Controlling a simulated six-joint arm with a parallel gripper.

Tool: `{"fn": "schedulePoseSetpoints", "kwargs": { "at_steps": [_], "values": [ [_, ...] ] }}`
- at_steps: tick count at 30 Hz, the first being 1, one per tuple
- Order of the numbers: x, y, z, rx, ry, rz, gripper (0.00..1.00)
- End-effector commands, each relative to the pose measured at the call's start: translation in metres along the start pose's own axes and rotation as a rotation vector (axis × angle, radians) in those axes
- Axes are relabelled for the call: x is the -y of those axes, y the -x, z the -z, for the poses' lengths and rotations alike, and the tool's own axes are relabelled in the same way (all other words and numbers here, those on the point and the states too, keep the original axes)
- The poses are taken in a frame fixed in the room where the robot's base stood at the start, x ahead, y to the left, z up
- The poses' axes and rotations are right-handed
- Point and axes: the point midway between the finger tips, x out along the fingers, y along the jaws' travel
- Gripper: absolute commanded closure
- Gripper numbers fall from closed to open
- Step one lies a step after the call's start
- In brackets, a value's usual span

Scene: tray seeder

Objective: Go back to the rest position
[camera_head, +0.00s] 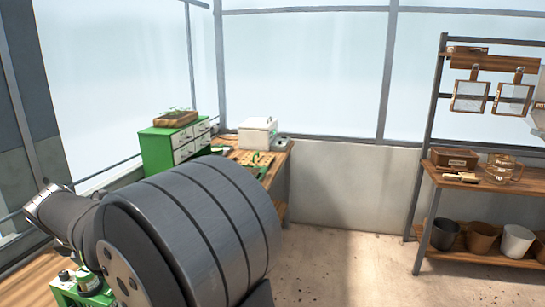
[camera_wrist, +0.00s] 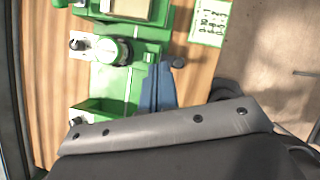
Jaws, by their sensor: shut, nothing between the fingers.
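In the wrist view my gripper (camera_wrist: 159,72) shows as narrow blue fingers, closed together and empty. They lie over the right edge of a green machine (camera_wrist: 115,90) on a wooden bench, and I cannot tell their height above it. Part of the machine also shows at the bottom left of the head view (camera_head: 68,293). My gripper is not visible in the head view; my large dark arm links fill its lower left.
A card with handwritten numbers (camera_wrist: 209,22) lies right of the machine. In the head view, a green drawer cabinet (camera_head: 160,150) and a white box (camera_head: 257,133) stand on the far bench. A shelf (camera_head: 490,184) with pots is at right. The middle floor is clear.

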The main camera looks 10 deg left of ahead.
Motion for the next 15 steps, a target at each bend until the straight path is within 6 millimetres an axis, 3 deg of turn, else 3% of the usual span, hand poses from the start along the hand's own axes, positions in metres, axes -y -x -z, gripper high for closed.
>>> {"fn": "schedulePoseSetpoints", "kwargs": {
  "at_steps": [15],
  "values": [
    [0.012, 0.043, 0.004, -0.210, -0.492, -0.188, 1.00]
  ]
}}
